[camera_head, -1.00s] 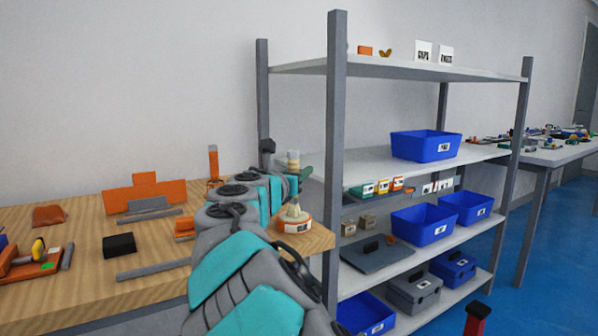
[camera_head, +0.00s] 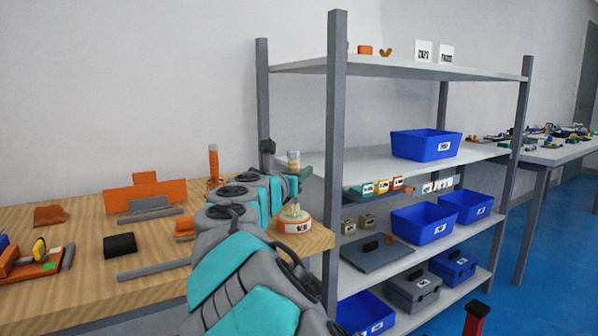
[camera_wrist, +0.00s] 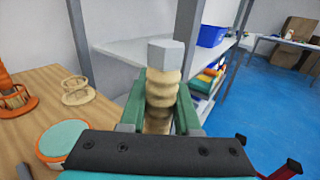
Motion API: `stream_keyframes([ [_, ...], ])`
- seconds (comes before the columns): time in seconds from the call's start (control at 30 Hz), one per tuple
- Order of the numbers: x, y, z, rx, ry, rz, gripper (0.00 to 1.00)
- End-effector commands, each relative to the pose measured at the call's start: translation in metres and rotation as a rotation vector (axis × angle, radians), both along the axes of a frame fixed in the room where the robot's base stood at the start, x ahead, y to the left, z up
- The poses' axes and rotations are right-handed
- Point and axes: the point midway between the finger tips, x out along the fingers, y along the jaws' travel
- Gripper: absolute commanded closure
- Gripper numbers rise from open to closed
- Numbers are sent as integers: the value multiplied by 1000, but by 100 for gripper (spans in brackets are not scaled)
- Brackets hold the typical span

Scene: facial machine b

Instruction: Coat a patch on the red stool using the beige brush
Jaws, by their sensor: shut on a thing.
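My gripper (camera_wrist: 158,105) is shut on the beige brush (camera_wrist: 163,88), whose ribbed handle with a grey end stands upright between the green fingers. In the head view, the brush handle (camera_head: 293,158) shows above the fingers, at the table's right corner beside the shelf post. The brush's lower end is mostly hidden. A round pot (camera_wrist: 62,140) with a teal top and orange rim is left of my gripper in the wrist view. A red post with a black cap (camera_head: 478,313) at the lower right may be part of the red stool; the rest is out of frame.
An orange brush (camera_head: 213,160) stands in its holder on the wooden table (camera_head: 85,285). An empty beige holder (camera_wrist: 78,90) is near the pot. The grey shelf post (camera_head: 334,150) is close to my gripper. Blue floor (camera_head: 520,270) is open at the right.

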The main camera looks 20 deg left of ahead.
Motion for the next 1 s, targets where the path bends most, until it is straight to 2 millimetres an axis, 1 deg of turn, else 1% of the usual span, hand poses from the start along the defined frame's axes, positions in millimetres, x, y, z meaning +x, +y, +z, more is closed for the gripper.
stream_keyframes([
  [0.03, 1, 0, -4, -1, 6, -2, 100],
  [0.47, 1, 0, -3, -2, 6, -2, 100],
  [1.0, 0, 0, 33, 0, 2, 0, 100],
])
